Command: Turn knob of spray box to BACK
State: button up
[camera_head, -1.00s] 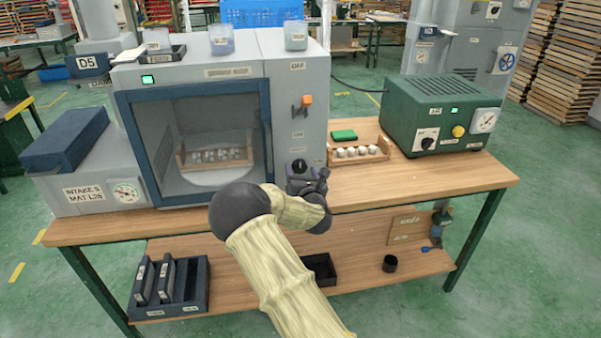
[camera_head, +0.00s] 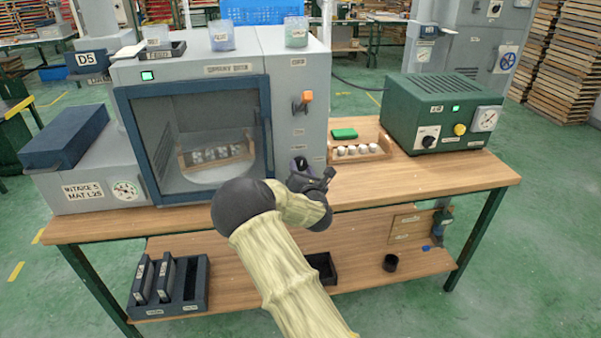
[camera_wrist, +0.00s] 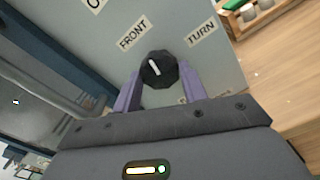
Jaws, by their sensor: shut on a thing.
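The spray box (camera_head: 295,130) is a grey cabinet with a blue-framed window, standing on the wooden bench. Its black knob (camera_wrist: 158,68) is low on the front panel, with a white pointer line that lies toward the FRONT label (camera_wrist: 132,34) side in the wrist view. A TURN label (camera_wrist: 201,32) is at the knob's other side. A third label below is mostly hidden by my gripper. My gripper (camera_wrist: 160,80) is shut on the knob, one purple finger on each side. In the head view my gripper (camera_head: 300,172) is at the panel's lower part, partly hiding the knob.
Behind the window a wooden tray (camera_head: 244,161) with several white pieces sits tilted on a round turntable. An orange-tipped switch (camera_head: 306,97) is above the knob. Right of the box stand another tray of white pieces (camera_head: 330,159) and a green unit (camera_head: 440,95).

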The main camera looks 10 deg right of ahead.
jog(key=m+b, duration=0.2)
jog(key=m, duration=0.2)
jog(key=shift+f, duration=0.15)
jog(key=m+b, duration=0.2)
jog(key=m, duration=0.3)
jog(key=shift+d, duration=0.1)
jog(key=m+b, duration=0.3)
jog(key=m, duration=0.1)
jog(key=shift+m, duration=0.3)
jog(key=m+b, duration=0.2)
jog(key=m, duration=0.2)
jog(key=m+b, duration=0.2)
jog(key=m, duration=0.2)
jog(key=shift+f+b, duration=0.1)
jog(key=shift+b, duration=0.2)
jog(key=m+b, duration=0.2)
jog(key=m, duration=0.2)
jog(key=shift+m, duration=0.3)
jog(key=m+b, duration=0.2)
jog(key=m, duration=0.2)
jog(key=shift+m, duration=0.3)
jog(key=shift+m+b, duration=0.65)
jog(key=shift+m, duration=0.75)
